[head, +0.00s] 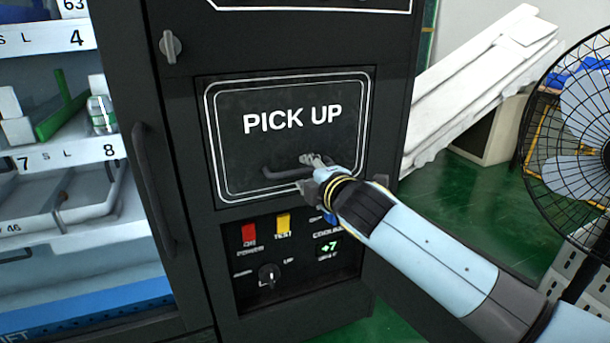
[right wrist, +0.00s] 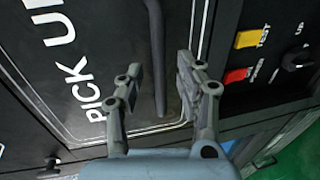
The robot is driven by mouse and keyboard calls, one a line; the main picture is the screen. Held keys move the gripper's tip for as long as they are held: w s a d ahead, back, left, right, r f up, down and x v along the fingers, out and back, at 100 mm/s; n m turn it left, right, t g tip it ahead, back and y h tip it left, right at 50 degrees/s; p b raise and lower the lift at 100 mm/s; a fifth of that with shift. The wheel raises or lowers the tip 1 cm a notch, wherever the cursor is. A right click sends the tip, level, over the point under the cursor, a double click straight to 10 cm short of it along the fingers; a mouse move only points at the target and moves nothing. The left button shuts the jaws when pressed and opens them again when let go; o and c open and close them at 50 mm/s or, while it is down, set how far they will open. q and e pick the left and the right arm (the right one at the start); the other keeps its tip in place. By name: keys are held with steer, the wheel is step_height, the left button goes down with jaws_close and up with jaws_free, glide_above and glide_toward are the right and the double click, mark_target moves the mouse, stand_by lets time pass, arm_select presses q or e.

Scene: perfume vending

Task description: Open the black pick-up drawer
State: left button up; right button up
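The black pick-up drawer (head: 240,150) is a panel with a white double outline and "PICK UP" lettering; it looks flush with the machine front. Its dark bar handle (head: 280,174) runs across the lower part of the panel. My right gripper (head: 308,168) is at the right end of the handle and hides that end. In the right wrist view the fingers of my right gripper (right wrist: 160,75) are apart, one on each side of the handle (right wrist: 157,45), with gaps visible on both sides. The pick-up drawer (right wrist: 100,60) fills the left and middle there. My left gripper is not in view.
Below the drawer are a red button (head: 249,235), a yellow button (head: 283,223), a knob (head: 269,275) and a small display. A glass-fronted shelf door with a long handle (head: 155,185) is at left. A fan (head: 585,130) stands at right.

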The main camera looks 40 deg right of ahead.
steer(key=shift+w+d+f, duration=0.15)
steer(key=shift+w, duration=0.4)
steer(key=shift+w+d+f, duration=0.1)
steer(key=shift+w, duration=0.3)
steer(key=shift+c, duration=0.2)
steer(key=c, duration=0.7)
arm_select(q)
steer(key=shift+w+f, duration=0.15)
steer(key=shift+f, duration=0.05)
